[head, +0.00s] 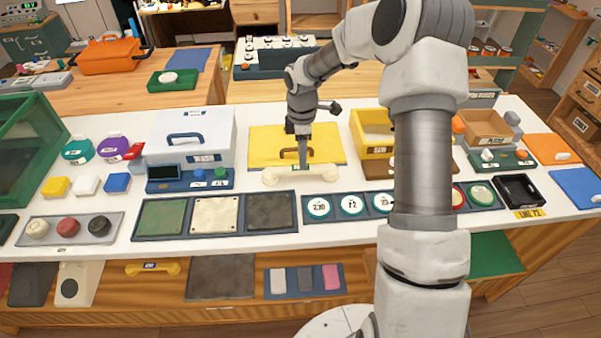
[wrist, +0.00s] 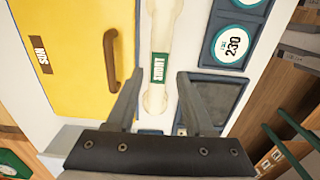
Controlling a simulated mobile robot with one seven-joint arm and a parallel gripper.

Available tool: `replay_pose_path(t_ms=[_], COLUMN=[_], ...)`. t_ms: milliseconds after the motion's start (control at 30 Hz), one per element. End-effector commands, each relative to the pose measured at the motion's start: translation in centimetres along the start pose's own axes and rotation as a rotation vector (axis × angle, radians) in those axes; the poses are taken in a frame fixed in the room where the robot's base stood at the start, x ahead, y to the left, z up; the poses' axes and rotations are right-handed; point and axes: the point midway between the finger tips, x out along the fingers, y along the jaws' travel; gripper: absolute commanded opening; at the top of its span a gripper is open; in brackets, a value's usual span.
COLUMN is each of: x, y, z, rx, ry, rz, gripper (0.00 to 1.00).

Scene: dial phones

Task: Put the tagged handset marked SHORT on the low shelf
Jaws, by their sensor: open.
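A cream handset (head: 283,177) lies on the white counter in front of the yellow case. In the wrist view the cream handset (wrist: 163,28) runs up the picture and carries a green tag (wrist: 159,67) with turned lettering that I cannot read surely. My gripper (head: 302,163) is open over the handset's middle. In the wrist view its two fingers (wrist: 158,78) lie on either side of the handset, with no visible grip; their exact height is unclear. The low shelf (head: 215,246) runs below the counter front. A yellow tagged handset (head: 153,267) lies on it.
The yellow case (head: 262,140) with a brown handle stands behind the cream handset. A row of textured tiles (head: 214,215) and round number dials (head: 351,204) lies in front. On the low shelf are a dark mat (head: 221,277) and a tray of small blocks (head: 304,281).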

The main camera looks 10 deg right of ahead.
Motion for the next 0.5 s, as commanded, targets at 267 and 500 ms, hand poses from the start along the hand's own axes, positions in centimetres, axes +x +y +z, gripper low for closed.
replay_pose_path(t_ms=[267,500], x=[1.8,5.3], y=[0.0,0.1], z=[-0.2,-0.4], rx=[0.001,0.0], ry=[0.001,0.0], rz=[-0.003,-0.003], gripper=[0.53,0.53])
